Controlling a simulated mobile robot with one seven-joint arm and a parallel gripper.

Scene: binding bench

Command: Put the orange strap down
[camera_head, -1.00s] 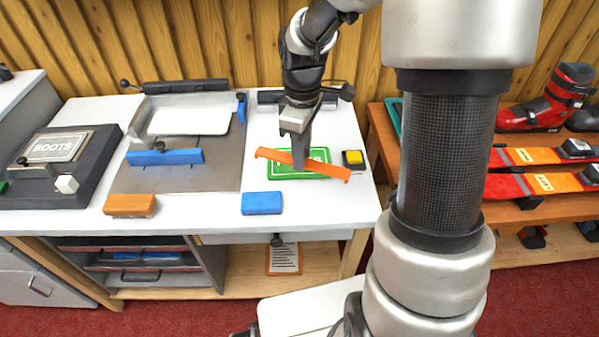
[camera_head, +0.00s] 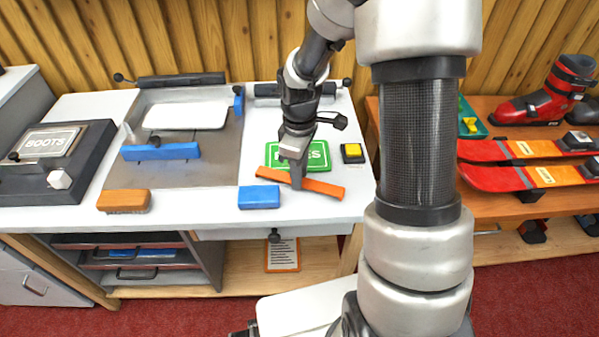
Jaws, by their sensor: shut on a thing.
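The orange strap (camera_head: 322,188) is a long flat bar at the right part of the white bench top. It lies slanted, its left end higher in the picture, just in front of the green sign (camera_head: 313,150). My gripper (camera_head: 297,184) points down and is shut on the strap left of its middle. The fingers hide part of the strap and part of the sign's lettering. I cannot tell whether the strap touches the bench top (camera_head: 222,211).
A blue block (camera_head: 259,197) lies close to the strap's left end. A yellow button on a black base (camera_head: 353,152) stands to the right. A metal plate with a blue bar (camera_head: 160,151) and an orange-brown brush (camera_head: 124,201) are left. Bare bench shows in front of the strap.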

